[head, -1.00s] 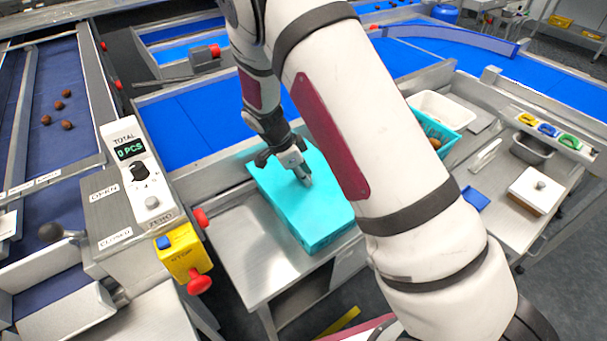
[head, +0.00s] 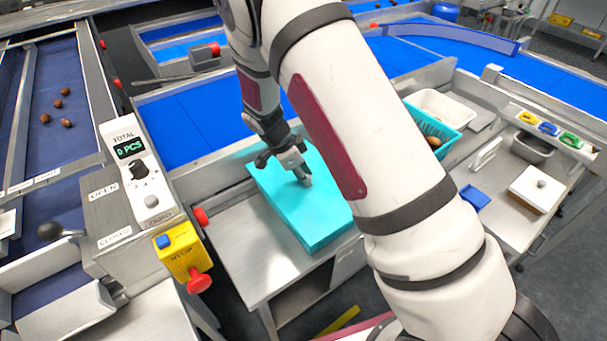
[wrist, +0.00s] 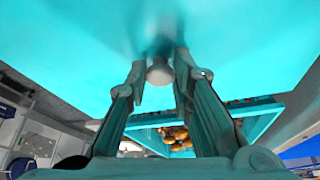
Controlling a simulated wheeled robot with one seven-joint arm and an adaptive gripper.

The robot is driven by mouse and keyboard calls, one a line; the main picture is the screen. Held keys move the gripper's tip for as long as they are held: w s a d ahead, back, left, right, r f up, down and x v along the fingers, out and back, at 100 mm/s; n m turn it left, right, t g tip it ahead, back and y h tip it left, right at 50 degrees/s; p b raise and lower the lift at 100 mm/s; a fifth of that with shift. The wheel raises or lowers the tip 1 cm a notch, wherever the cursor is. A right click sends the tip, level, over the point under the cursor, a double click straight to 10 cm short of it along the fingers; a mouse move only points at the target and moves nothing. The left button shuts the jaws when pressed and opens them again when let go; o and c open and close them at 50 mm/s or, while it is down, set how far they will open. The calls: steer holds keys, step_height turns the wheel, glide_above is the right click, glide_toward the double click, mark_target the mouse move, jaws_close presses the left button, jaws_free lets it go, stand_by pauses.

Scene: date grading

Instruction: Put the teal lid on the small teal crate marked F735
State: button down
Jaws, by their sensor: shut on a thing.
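The teal lid (head: 285,185) is a flat teal panel over the steel stand in the middle of the head view. My gripper (head: 303,177) is above it, pointing down, with its fingertips at the knob. In the wrist view my gripper (wrist: 160,85) is shut on the round pale knob, and the lid (wrist: 70,50) fills the upper picture. Teal side walls (head: 318,246) show under the lid's front edge; whether the lid is fully seated on a crate there I cannot tell. No F735 marking is readable. My arm hides part of the right side.
An open teal crate (head: 452,118) with dates stands to the right, beside a white tray (head: 440,101). A yellow stop box (head: 183,251) with red buttons and a counter unit (head: 137,172) stand close on the left. A blue item (head: 474,197) lies on the right bench.

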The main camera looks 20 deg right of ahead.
steer(key=shift+f, duration=0.25)
steer(key=c, duration=0.9)
jaws_free()
steer(key=shift+r, duration=0.1)
steer(key=shift+r+p, duration=1)
steer(key=shift+r, duration=2.4)
